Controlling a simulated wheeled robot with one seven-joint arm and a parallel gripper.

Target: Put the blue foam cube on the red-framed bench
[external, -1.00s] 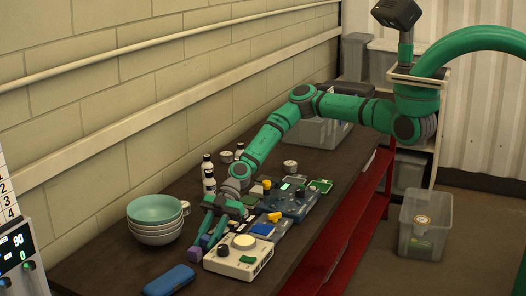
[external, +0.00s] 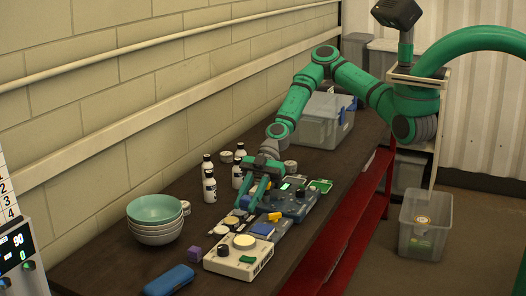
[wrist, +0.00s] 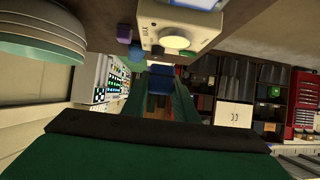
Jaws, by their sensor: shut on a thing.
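My gripper (external: 252,202) is over the middle of the bench, among the small devices. It is shut on a small blue cube (external: 246,202). In the wrist view the blue cube (wrist: 160,80) sits between my two green fingers (wrist: 160,92). The red-framed bench (external: 338,250) has a dark brown top and red legs and rails on its right side. I cannot tell whether the cube touches anything below it. A purple cube (external: 194,254) lies apart on the bench, left of a cream device; it also shows in the wrist view (wrist: 124,33).
Stacked bowls (external: 155,220), a blue case (external: 170,280) and the cream device (external: 238,260) stand at the near end. White bottles (external: 209,185) stand near the wall. Clutter lies under my gripper. A clear bin (external: 318,128) stands farther back; bare top lies before it.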

